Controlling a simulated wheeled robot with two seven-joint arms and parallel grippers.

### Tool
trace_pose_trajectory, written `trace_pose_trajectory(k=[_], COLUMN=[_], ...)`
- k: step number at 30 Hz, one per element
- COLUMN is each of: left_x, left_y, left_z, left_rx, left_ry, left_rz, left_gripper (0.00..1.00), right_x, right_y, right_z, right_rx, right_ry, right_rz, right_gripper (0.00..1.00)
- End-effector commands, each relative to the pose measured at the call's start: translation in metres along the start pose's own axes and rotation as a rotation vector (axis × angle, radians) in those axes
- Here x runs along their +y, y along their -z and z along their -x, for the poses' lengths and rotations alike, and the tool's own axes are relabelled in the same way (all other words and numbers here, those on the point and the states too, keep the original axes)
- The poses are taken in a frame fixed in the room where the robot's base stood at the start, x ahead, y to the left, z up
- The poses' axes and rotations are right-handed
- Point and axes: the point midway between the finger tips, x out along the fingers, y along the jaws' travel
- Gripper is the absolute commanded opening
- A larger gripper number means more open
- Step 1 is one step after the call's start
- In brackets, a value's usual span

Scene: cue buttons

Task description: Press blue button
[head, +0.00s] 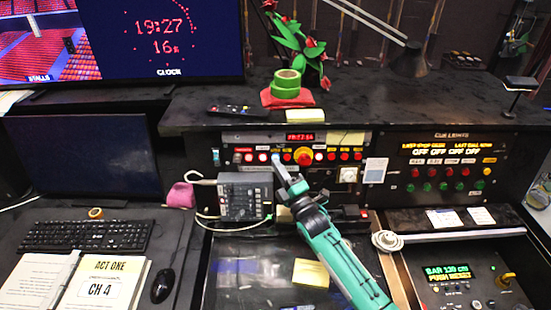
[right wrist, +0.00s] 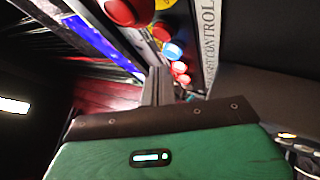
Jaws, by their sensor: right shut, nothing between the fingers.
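The blue button (right wrist: 172,51) shows in the right wrist view, in a row with red buttons (right wrist: 163,31) on the control panel. My right gripper (head: 279,165) reaches up to this button row in the head view, its fingers shut and empty. Its fingertips cover part of the row there, so the blue button is mostly hidden behind them. In the right wrist view the shut fingers (right wrist: 158,84) point toward the panel, close below the blue button. I cannot tell whether they touch it. My left gripper is in neither view.
A large round red button (head: 303,156) sits right of the fingertips in the same row. A grey box with cables (head: 245,196) stands below left. The cue lights panel (head: 448,166) is at the right.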

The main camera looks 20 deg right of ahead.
Motion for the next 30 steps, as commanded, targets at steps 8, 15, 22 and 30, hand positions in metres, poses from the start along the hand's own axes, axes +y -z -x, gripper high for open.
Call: trace_pose_trajectory(k=[8, 15, 22, 30], left_x=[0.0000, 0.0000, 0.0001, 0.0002], left_y=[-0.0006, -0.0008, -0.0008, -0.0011], left_z=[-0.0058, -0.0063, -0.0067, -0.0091], left_rx=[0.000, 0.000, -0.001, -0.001], left_ry=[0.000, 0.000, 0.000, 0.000], left_rz=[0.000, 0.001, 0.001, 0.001], left_gripper=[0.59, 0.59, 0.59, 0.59], right_x=[-0.0043, -0.0044, -0.0045, -0.0061], right_y=[-0.0031, -0.0044, -0.0045, -0.0061], right_z=[-0.0036, -0.0059, -0.0061, -0.0082], right_rx=[-0.001, 0.000, 0.000, 0.000], right_ry=[0.000, 0.001, 0.000, 0.000], right_rz=[0.000, 0.000, 0.000, 0.001], right_gripper=[0.00, 0.00, 0.00, 0.00])
